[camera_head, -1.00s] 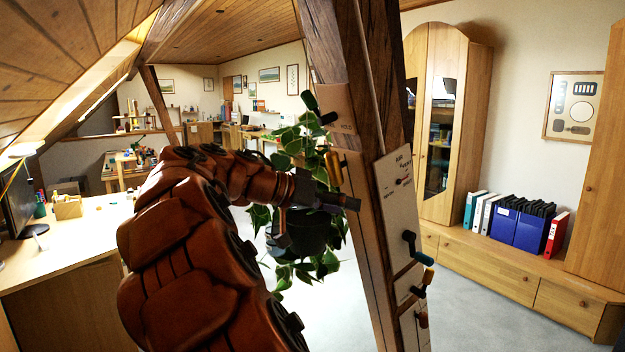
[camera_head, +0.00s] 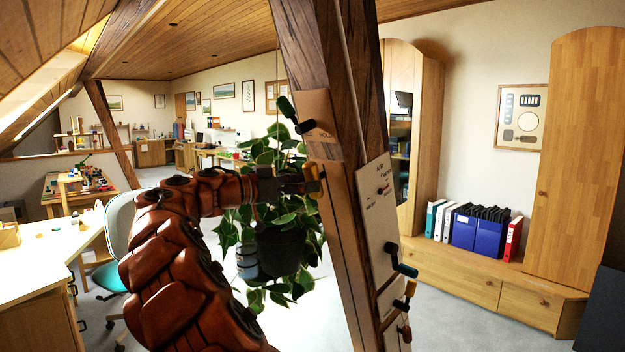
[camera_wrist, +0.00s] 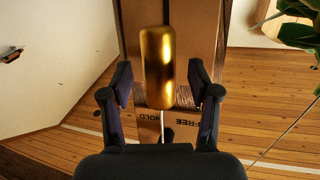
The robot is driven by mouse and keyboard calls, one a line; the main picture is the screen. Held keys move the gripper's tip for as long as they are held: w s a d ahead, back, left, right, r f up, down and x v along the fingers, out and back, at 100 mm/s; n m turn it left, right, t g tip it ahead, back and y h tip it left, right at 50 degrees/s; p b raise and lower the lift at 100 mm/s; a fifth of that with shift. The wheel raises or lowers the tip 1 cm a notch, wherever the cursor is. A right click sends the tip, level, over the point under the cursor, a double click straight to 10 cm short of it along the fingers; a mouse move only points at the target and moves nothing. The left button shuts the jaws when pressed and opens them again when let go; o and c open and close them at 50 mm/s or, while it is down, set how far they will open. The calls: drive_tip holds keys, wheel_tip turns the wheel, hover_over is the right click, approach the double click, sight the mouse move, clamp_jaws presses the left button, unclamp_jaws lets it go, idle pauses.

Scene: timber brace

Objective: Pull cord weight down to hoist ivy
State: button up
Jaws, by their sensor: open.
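The cord weight is a gold cylinder (camera_wrist: 157,68), seen large in the wrist view between the open fingers of my gripper (camera_wrist: 160,88). A gap shows on both sides of it; I cannot tell whether it is fully within their reach. In the head view, my gripper (camera_head: 306,183) is at the yellowish weight (camera_head: 312,187), beside the timber post (camera_head: 335,120). The ivy (camera_head: 272,210) hangs in a dark pot (camera_head: 281,250), left of the post and partly behind my arm. A pale cord (camera_wrist: 162,128) shows by the weight.
A plate (camera_head: 320,115) marked HOLD, with a dark green handle (camera_head: 288,108), is on the post above my gripper. A white panel (camera_head: 380,225) with a blue-ended crank (camera_head: 402,262) is lower right. A desk (camera_head: 45,260) and chair (camera_head: 120,225) stand left.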

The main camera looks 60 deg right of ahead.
drive_tip(key=shift+x, duration=1.25)
drive_tip(key=shift+c, duration=0.3)
clamp_jaws()
